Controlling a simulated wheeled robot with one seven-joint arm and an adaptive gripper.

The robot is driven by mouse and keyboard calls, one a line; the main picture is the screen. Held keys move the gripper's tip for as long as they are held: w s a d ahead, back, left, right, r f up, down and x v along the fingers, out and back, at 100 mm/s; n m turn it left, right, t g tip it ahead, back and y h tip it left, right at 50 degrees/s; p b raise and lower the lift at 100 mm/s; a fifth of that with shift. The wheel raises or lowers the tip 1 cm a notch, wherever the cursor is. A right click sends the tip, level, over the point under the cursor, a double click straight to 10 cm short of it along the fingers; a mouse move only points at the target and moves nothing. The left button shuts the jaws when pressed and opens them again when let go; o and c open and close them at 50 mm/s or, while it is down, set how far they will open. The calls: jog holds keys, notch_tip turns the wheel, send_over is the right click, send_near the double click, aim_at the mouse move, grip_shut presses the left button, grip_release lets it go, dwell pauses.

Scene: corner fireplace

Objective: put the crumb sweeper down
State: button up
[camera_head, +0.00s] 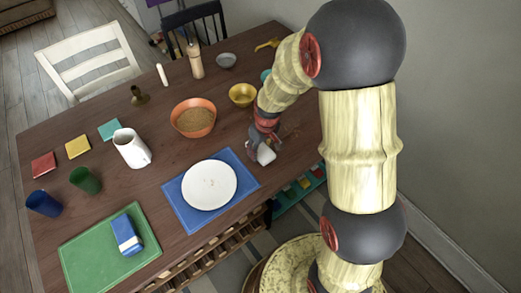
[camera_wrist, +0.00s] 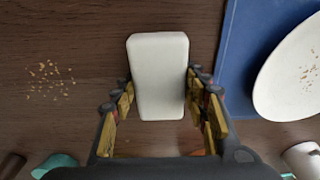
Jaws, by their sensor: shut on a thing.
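The crumb sweeper is the white rounded block (camera_wrist: 158,78) between my gripper's fingers in the wrist view. In the head view the white block (camera_head: 266,155) shows at the end of my arm, to the right of the blue placemat. My gripper (camera_wrist: 160,103) is shut on it, with fingers on both of its long sides. The block is over or on the wooden table (camera_head: 150,190); I cannot tell whether it touches the wood. Crumbs (camera_wrist: 48,80) lie on the table to the left of the block in the wrist view.
A white plate (camera_head: 209,185) with crumbs sits on a blue placemat (camera_head: 176,207) beside my gripper. An orange bowl (camera_head: 193,130), a yellow bowl (camera_head: 242,101) and a white jug (camera_head: 132,149) stand farther off. A green board (camera_head: 85,262) holds a blue-and-white block (camera_head: 127,234). Bare wood surrounds the crumbs.

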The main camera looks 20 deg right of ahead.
jog(key=shift+s+f+b, duration=0.1)
jog(key=shift+f+b, duration=0.25)
jog(key=shift+f, duration=0.15)
jog(key=shift+f, duration=0.1)
jog(key=o, duration=1.2)
jog(key=shift+f, duration=0.15)
